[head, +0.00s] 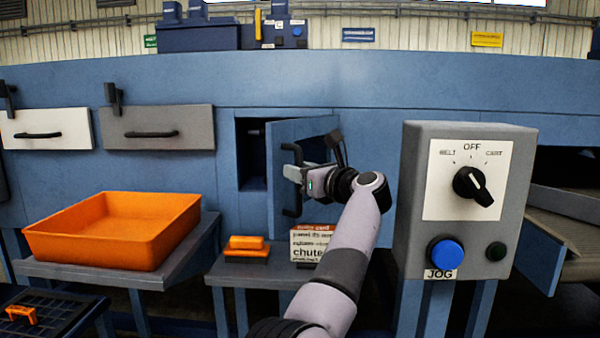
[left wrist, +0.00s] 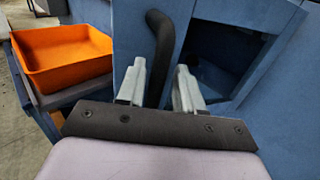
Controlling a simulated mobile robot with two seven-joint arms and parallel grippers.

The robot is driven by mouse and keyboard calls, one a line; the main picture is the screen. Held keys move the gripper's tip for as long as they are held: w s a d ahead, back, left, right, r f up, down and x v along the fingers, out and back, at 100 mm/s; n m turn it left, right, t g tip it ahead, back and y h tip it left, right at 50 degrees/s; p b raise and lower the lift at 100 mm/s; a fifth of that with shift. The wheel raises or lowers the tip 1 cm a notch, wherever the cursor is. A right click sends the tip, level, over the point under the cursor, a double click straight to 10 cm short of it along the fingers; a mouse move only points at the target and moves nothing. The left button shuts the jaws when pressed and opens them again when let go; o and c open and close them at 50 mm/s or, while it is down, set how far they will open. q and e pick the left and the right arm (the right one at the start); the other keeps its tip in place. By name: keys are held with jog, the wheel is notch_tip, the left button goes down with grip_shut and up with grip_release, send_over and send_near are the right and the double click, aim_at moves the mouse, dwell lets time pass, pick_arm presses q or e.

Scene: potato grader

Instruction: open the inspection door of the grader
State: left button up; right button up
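The inspection door (head: 318,132) of the grader is a blue panel standing partly open, swung out on its right side. A dark opening (head: 252,160) shows to its left, and in the left wrist view (left wrist: 222,50). The door has a black bar handle (head: 291,211), also seen in the left wrist view (left wrist: 163,45). My left gripper (head: 290,174) is at the handle. In the left wrist view its two fingers (left wrist: 159,82) stand apart on either side of the bar, with a small gap visible on each side. My right gripper is not in view.
An orange tray (head: 112,235) sits on a stand at left. An orange block (head: 246,243) and a text card (head: 311,240) are on a small table below the door. A grey control box (head: 412,200) with a dial and blue JOG button stands close at right.

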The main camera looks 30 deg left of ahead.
pick_arm(q)
notch_tip(320, 180, up, 12)
jog(key=shift+p, duration=0.55)
notch_tip(320, 180, up, 8)
jog(key=p, duration=0.3)
jog(key=shift+p, duration=0.4)
